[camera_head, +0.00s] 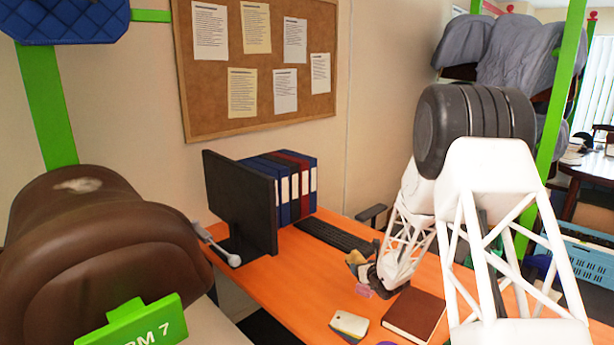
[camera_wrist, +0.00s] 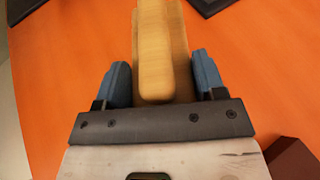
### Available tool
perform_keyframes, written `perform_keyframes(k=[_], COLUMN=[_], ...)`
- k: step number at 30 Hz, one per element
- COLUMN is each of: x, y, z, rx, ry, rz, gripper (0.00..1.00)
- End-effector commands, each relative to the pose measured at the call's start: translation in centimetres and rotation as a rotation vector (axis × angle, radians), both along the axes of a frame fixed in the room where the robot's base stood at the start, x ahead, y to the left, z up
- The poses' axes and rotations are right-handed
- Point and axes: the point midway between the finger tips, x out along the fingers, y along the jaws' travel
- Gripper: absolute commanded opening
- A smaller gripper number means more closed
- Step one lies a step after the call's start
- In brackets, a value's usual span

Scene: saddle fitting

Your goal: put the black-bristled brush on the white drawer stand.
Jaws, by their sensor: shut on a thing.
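My gripper (camera_head: 368,274) is above the orange desk, left of the brown book. In the wrist view my gripper (camera_wrist: 160,76) has its two blue-grey fingers on either side of a long, pale wooden piece (camera_wrist: 155,45), which looks like a brush's back or handle. It is shut on this piece. A small tan piece of it (camera_head: 355,258) shows at the gripper in the head view. Its bristles are hidden, so their colour cannot be told. A pale flat surface (camera_head: 210,327) lies below the brown saddle; I cannot tell whether it is the white drawer stand.
A brown saddle (camera_head: 100,260) with a green sign stands at left. The desk's middle left is clear.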

Motion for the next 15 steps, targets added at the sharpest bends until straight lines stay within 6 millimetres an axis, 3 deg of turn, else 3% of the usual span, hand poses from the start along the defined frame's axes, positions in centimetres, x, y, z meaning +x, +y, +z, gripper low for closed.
perform_keyframes(k=[6,15], x=[-0.4,-0.4], y=[1.7,1.9], z=[-0.4,-0.5], rx=[0.000,-0.001], ry=[0.000,0.000], rz=[-0.015,-0.017], gripper=[0.36,0.36])
